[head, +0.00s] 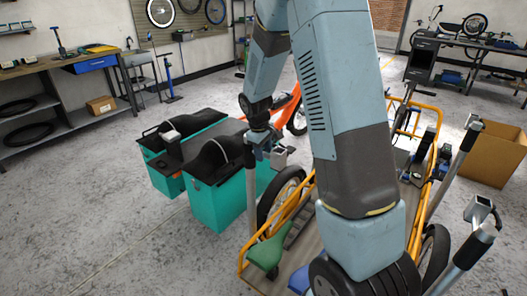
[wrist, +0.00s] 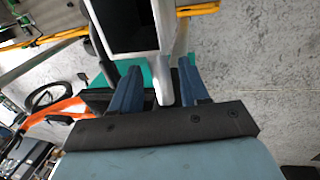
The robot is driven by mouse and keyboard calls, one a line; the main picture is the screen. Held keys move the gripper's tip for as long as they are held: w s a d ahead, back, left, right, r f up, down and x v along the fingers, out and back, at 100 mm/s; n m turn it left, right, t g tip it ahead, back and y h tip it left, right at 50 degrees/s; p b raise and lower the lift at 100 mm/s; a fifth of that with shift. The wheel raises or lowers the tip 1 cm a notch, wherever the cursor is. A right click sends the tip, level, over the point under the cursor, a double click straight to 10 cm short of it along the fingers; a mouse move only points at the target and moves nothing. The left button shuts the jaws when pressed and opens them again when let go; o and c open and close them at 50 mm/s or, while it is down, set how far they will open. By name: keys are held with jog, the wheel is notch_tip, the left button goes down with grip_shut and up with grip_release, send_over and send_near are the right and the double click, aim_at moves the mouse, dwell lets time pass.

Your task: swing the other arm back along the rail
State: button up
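My gripper (head: 262,143) is low over the left side of the orange-framed cargo bike, at the top of a grey post (head: 251,195). A pale grey fitting (head: 281,158) sits just beside the fingers. In the wrist view, the two blue fingers (wrist: 160,90) stand apart, on either side of a narrow pale tongue (wrist: 162,65). A gap shows beside the left finger; contact at the right finger is unclear. The tongue adjoins a pale block with a dark face (wrist: 127,25). Which part is the arm or rail is unclear. My arm hides much of the bike.
Teal boxes with black tops (head: 218,200) stand left of the bike. On the right, grey posts with pale heads (head: 455,165) rise beside the orange frame (head: 425,165). A cardboard box (head: 488,155) is farther right. The concrete floor (head: 80,205) at left is clear.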

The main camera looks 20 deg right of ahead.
grip_shut()
